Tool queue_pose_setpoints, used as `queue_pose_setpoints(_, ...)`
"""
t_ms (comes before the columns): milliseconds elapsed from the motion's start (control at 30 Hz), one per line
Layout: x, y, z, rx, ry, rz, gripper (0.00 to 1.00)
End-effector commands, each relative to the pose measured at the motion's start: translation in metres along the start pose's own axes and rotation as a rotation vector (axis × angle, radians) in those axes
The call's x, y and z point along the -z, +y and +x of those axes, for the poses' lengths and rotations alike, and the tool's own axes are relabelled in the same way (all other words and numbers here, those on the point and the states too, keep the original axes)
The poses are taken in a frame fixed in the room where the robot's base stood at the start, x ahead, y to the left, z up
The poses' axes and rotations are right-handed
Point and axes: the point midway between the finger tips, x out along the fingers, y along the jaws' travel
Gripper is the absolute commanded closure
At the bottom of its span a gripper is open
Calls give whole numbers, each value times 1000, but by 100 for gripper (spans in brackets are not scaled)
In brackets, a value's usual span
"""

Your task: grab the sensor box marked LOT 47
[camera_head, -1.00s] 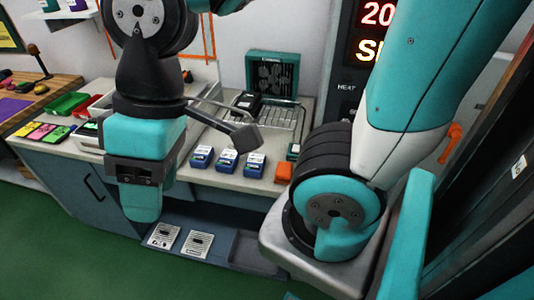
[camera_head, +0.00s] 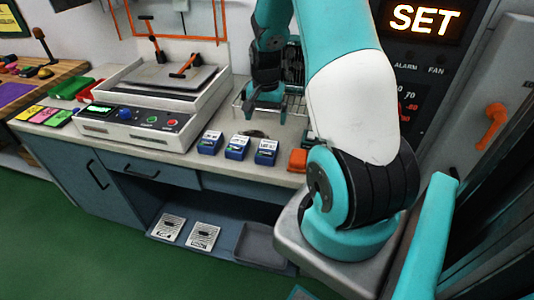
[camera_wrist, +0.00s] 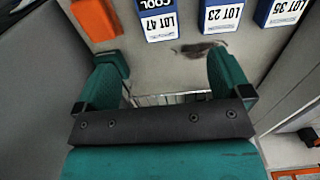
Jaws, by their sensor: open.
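The sensor box marked LOT 47 (camera_wrist: 160,22) is a small blue box with a white label, at the top of the wrist view, partly cut off. In the head view it is the rightmost of three blue boxes (camera_head: 266,152), beside an orange block. My gripper (camera_wrist: 168,68) is open and empty, its two teal fingers apart over the bench. In the head view my gripper (camera_head: 264,112) is behind the row of boxes, near the wire rack. The boxes marked LOT 23 (camera_wrist: 222,15) and LOT 35 (camera_wrist: 282,12) stand beside LOT 47.
The orange block (camera_head: 298,160) stands close to LOT 47. A white machine with a control panel (camera_head: 140,115) fills the bench's left. The wire rack (camera_head: 290,103) is at the back.

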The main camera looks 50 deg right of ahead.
Motion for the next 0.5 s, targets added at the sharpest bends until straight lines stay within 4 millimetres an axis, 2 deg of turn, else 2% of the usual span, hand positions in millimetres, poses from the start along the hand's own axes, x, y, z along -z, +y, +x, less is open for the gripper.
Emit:
queue_pose_setpoints(100,-2,0,28,-3,-7,-3,4)
queue_pose_setpoints(300,-2,0,67,-2,-5,-5,4)
queue_pose_setpoints(500,-1,0,84,1,-1,-6,4)
